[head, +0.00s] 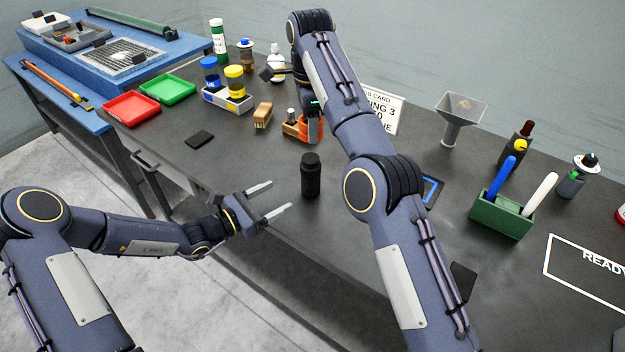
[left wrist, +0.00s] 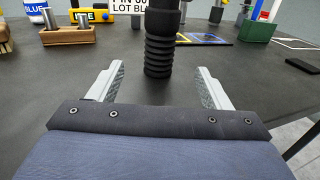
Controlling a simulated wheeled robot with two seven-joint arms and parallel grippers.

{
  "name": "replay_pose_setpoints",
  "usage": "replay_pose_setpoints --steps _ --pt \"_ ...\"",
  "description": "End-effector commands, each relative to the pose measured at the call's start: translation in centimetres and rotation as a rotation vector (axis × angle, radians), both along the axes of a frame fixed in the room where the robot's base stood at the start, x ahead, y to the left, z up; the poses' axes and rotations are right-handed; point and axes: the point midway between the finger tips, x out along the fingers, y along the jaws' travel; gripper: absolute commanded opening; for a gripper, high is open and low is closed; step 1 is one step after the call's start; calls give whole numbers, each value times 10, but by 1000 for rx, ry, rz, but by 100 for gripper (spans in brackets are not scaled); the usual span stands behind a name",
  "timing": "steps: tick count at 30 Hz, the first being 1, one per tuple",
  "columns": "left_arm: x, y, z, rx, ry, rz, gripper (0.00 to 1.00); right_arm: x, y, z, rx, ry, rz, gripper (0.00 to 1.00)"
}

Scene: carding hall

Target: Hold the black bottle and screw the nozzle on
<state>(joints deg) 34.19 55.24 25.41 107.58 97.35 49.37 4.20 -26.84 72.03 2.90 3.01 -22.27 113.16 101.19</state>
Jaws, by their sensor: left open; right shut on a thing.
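The black bottle (head: 311,177) stands upright on the dark bench; its ribbed body also shows in the left wrist view (left wrist: 160,50), its top cut off. My left gripper (head: 280,198) is open and empty just left of the bottle, fingers pointing towards it. In the left wrist view the bottle stands beyond the fingertips, between their lines. My right gripper (head: 280,71) is far back on the bench, partly hidden by my right arm.
A holder of blue and yellow jars (head: 228,102), red (head: 131,108) and green trays (head: 167,89) stand left. A green box (head: 500,218) stands right. The bench around the bottle is clear.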

Motion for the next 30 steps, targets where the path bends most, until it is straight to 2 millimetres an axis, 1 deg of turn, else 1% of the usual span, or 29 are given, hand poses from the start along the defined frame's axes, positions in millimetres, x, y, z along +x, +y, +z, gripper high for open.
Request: replay_pose_setpoints --steps 5,12,18,24,30 --pt "11 -17 0 0 -1 -3 72 0 0 0 0 0 0 24" --pt "39 -55 0 -2 -1 -3 72 0 0 0 0 0 0 24" --pt "58 -81 0 -2 -1 -2 72 0 0 0 0 0 0 24" --pt "68 -94 0 -1 -1 -1 72 0 0 0 0 0 0 24" --pt "70 -95 0 -1 -1 0 72 0 0 0 0 0 0 24"
